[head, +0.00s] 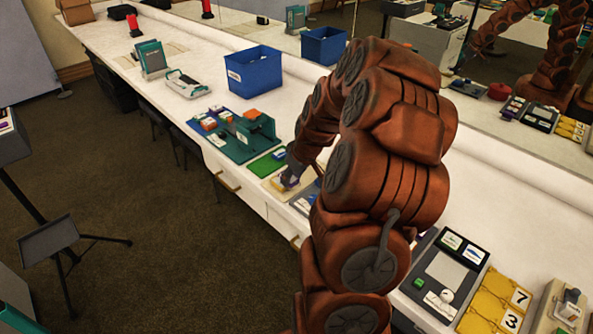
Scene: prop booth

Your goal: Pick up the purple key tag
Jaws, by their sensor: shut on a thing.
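My gripper (290,177) is small in the head view, just left of my large brown arm links. It points down over a beige pad or tray (273,187) on the white counter. A small purple piece, the purple key tag (288,183), shows at the fingertips, and the gripper is shut on it. The fingers and my arm hide part of the tag. I cannot tell whether the tag touches the pad or is held just above it.
A green mat (267,163) and a teal holder (240,138) with small coloured blocks stand behind the pad. A blue bin (254,75) is farther back. A grey device (440,280) and yellow number plates (497,302) are at front right. A mirror runs behind the counter.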

